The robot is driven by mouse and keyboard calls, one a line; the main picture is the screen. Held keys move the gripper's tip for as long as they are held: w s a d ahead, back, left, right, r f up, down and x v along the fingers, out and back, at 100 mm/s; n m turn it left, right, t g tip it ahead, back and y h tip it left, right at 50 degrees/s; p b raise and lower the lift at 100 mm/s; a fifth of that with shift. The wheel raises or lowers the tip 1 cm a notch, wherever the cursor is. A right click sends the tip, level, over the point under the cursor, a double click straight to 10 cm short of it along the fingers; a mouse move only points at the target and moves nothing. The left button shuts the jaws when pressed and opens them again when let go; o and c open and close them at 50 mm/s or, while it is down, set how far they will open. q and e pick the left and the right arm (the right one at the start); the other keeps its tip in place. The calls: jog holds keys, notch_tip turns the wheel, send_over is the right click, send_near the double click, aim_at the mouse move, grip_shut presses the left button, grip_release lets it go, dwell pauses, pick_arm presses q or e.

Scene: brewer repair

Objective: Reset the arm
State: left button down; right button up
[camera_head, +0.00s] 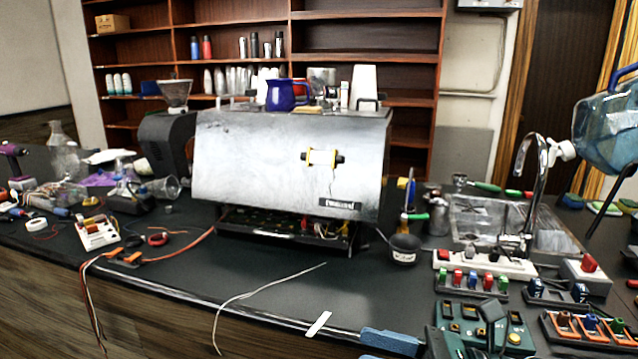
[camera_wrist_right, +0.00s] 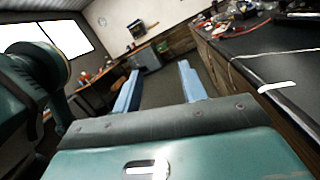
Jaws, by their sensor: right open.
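My right gripper (camera_head: 392,342) shows at the bottom edge of the head view, with its blue fingers near the counter's front edge. In the right wrist view my right gripper (camera_wrist_right: 157,78) has its two blue fingers wide apart with nothing between them. Beyond the fingers lie floor and the side of the counter (camera_wrist_right: 225,62). My left gripper is in neither view.
A silver brewer (camera_head: 270,160) stands mid-counter, its lower front open with wiring inside. Loose wires (camera_head: 255,293) and a white strip (camera_head: 318,324) lie near the front edge. Colored connector blocks (camera_head: 472,283) and a faucet (camera_head: 532,170) crowd the right.

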jog(key=w+d+f+m+t+h, duration=0.1)
jog(key=d+f+m+t+h, duration=0.35)
jog(key=m, duration=1.05)
jog(key=w+d+f+m+t+h, duration=0.1)
jog(key=f+m+t+h, duration=0.65)
jog(key=m, duration=0.85)
jog(key=s+f+m+g+h, duration=0.2)
jog(key=s+f+m+g, duration=0.1)
jog(key=s+f+m, duration=0.2)
jog(key=s+f+m+g+h+p, duration=0.1)
jog(key=s+f+m+g+h, duration=0.1)
jog(key=s+f+m, duration=0.3)
notch_tip(320, 180, down, 7)
jog(key=m+g, duration=0.1)
jog(key=m, duration=0.3)
jog(key=shift+s, duration=0.4)
